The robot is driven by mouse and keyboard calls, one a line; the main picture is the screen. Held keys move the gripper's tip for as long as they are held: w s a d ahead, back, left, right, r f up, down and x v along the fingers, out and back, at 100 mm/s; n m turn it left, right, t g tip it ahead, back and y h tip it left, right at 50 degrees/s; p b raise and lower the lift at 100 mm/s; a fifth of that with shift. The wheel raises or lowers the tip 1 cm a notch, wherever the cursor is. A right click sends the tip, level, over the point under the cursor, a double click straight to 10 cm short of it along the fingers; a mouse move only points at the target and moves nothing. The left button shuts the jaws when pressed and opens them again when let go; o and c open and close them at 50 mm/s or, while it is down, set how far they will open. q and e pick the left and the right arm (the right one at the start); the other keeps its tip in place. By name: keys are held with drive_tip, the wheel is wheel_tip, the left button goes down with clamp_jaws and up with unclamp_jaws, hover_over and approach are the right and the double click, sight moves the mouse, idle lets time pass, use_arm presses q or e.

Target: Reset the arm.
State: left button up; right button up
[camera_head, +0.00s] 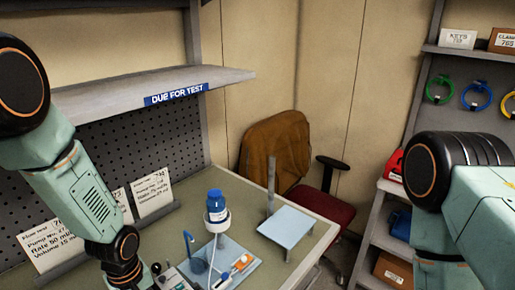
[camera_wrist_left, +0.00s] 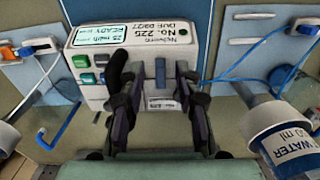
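My left arm comes in from the left in the head view and reaches down to the bench; its gripper is cut off by the bottom edge. In the left wrist view the left gripper (camera_wrist_left: 160,115) has its two dark fingers apart, in front of a white infusion pump (camera_wrist_left: 125,40) labelled No. 225. I see nothing held between the fingers; whether they touch the pump is unclear.
A blue-capped bottle (camera_head: 216,207) in a white ring stands beside a blue plate (camera_head: 238,262) with tubing. Another pale plate (camera_head: 285,226) with a post lies right of it. A shelf (camera_head: 150,86) overhangs the bench. A chair (camera_head: 278,155) and a rack (camera_head: 368,245) stand beyond.

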use_arm(q)
drive_tip(key=shift+f, duration=0.75)
drive_tip(key=shift+r, duration=0.1)
wheel_tip(320, 180, up, 12)
wheel_tip(320, 180, down, 12)
drive_tip(key=shift+s+f, duration=0.1)
drive_tip(key=shift+f, duration=0.15)
drive_tip(key=shift+r+n, duration=0.15)
drive_tip(key=shift+n, duration=0.35)
drive_tip(key=n, duration=0.4)
drive_tip(key=shift+w+d, duration=0.15)
drive_tip(key=shift+w, duration=0.15)
drive_tip(key=n, duration=0.5)
drive_tip(key=shift+w, duration=0.3)
wheel_tip(320, 180, up, 8)
drive_tip(key=shift+f+n+b, duration=0.2)
drive_tip(key=shift+n+b, duration=0.1)
drive_tip(key=shift+b, duration=0.15)
